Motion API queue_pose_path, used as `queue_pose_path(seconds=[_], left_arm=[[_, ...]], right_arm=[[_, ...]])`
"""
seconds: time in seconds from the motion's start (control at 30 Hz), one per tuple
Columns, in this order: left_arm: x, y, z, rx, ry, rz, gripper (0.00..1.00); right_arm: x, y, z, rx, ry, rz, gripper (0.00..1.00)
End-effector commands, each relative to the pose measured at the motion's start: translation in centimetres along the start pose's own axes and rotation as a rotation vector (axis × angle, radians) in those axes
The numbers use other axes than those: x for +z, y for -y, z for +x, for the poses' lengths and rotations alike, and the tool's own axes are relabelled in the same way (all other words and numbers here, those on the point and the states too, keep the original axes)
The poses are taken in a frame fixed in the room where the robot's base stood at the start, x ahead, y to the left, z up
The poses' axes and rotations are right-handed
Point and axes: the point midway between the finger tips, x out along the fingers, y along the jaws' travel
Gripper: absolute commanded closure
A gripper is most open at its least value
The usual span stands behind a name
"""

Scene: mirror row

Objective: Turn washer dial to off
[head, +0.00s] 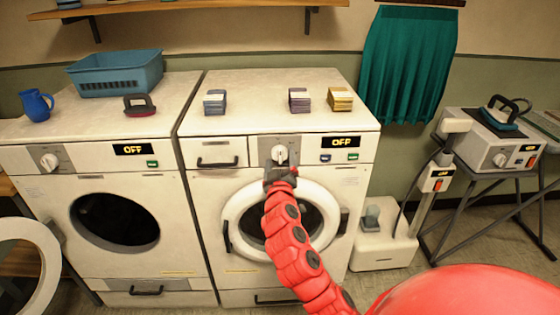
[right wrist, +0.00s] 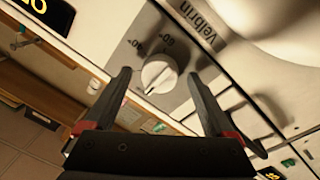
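The right-hand front-loading machine (head: 345,190) has a white dial (head: 280,154) on a grey panel, and its display (head: 341,142) reads OFF. The dial (right wrist: 159,74) also shows in the right wrist view, with 40 and 60 marked beside it. My right gripper (head: 279,174) is just in front of and below the dial in the head view. In the right wrist view my right gripper (right wrist: 159,73) is open, its two fingers apart on either side of the dial. I cannot tell whether they touch it. My left gripper is not in view.
The left machine (head: 180,225) also has a dial (head: 49,162) and an OFF display; its round door (head: 30,262) stands open. A steam unit (head: 490,140) stands at right.

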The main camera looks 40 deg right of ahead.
Motion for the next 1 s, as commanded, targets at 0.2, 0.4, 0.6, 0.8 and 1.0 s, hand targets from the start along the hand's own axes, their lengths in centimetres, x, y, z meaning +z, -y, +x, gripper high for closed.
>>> queue_pose_path(seconds=[0.2, 0.4, 0.6, 0.8, 1.0], left_arm=[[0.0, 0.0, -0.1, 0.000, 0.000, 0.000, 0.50], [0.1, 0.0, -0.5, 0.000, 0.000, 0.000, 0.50], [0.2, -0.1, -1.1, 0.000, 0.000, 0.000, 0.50], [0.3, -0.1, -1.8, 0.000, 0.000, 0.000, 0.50], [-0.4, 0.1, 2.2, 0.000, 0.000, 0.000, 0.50]], right_arm=[[0.0, 0.0, -0.4, 0.000, -0.001, 0.000, 0.11], [0.1, 0.1, -2.9, -0.002, -0.002, 0.000, 0.11], [0.2, 0.2, -7.2, -0.003, -0.001, -0.001, 0.11], [0.3, 0.2, -11.8, -0.003, 0.001, 0.000, 0.11], [-0.5, -0.2, -14.6, -0.006, 0.005, 0.000, 0.11]])
